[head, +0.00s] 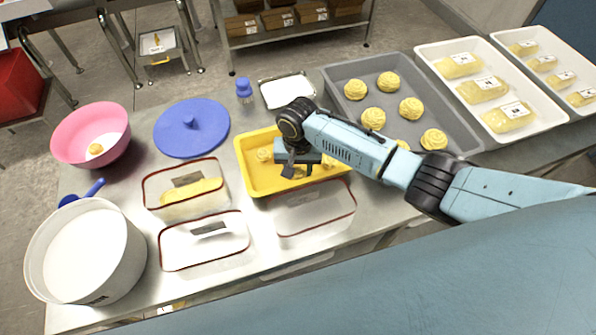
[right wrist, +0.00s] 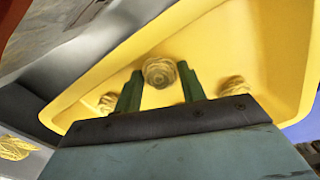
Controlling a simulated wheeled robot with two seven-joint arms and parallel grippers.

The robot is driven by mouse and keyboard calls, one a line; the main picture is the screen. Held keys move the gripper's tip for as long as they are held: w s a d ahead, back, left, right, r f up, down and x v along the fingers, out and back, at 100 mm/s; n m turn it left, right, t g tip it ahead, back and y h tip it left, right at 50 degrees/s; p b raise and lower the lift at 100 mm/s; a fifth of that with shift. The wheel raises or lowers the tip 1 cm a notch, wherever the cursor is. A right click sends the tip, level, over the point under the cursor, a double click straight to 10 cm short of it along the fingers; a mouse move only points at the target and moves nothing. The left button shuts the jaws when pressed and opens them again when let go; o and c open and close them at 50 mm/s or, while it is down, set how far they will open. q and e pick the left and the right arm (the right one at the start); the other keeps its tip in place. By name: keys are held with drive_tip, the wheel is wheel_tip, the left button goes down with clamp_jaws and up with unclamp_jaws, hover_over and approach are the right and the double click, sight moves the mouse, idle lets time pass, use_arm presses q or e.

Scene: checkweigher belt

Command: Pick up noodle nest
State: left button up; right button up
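The yellow tray (head: 247,180) lies mid-table and holds a few small noodle nests. One nest (head: 264,155) shows left of my right gripper (head: 298,172), which is over the tray and hides part of its inside. In the right wrist view, the two green fingers of this gripper (right wrist: 158,84) stand apart. A round nest (right wrist: 159,72) appears in the gap at their tips; I cannot tell whether they touch it. Two more nests lie in the tray, to the left (right wrist: 108,102) and right (right wrist: 234,86). My left gripper is not in view.
A grey tray (head: 334,79) with several larger nests stands right of the yellow tray. White trays (head: 425,52) with labelled packs are beyond. Clear red-rimmed containers (head: 205,240) stand in front and left. A blue lid (head: 192,128), pink bowl (head: 72,148) and white pot (head: 85,255) are left.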

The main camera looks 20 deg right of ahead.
drive_tip(key=shift+c, duration=1)
